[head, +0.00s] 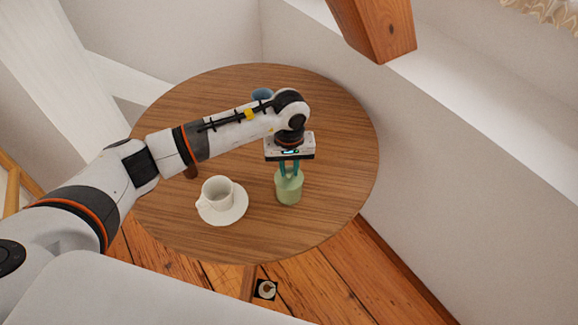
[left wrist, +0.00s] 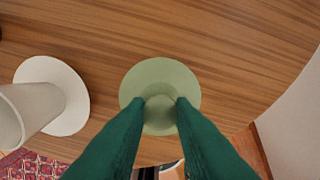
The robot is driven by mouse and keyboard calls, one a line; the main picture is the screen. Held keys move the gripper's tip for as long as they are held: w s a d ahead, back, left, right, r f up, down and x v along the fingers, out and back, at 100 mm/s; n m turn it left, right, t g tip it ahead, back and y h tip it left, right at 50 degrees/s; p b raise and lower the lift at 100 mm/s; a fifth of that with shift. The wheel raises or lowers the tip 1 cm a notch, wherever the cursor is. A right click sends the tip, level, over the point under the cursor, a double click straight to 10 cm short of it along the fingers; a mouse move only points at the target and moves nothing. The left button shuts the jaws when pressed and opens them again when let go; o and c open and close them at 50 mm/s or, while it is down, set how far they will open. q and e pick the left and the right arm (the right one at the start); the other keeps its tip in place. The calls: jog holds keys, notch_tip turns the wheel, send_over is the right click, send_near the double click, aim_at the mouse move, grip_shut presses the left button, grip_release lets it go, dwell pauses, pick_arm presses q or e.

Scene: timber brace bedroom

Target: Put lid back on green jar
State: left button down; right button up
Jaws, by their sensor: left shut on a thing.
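The pale green jar (head: 289,192) stands upright on the right part of the round table. My left gripper (head: 289,171) points down over it, its teal fingers at the jar's top. In the left wrist view the fingers (left wrist: 160,101) are shut on the round knob of a pale green lid (left wrist: 160,73), seen from above as a disc. The lid is at the jar's mouth; I cannot tell whether it touches the rim. The disc hides the jar below it in the wrist view. My right gripper is not in view.
A white cup (head: 217,191) stands on a white saucer (head: 231,213) left of the jar on the wooden table (head: 340,140). A blue item (head: 262,94) is partly hidden behind my left arm. A wall rises right of the table, and a timber beam (head: 375,25) hangs above.

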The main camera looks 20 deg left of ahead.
pick_arm(q)
jog(key=shift+f+b, duration=0.15)
jog(key=shift+b, duration=0.7)
dwell(1.1)
jog(key=c, duration=0.7)
grip_release()
jog(key=shift+r+p, duration=1.45)
jog(key=shift+r, duration=2.1)
grip_shut()
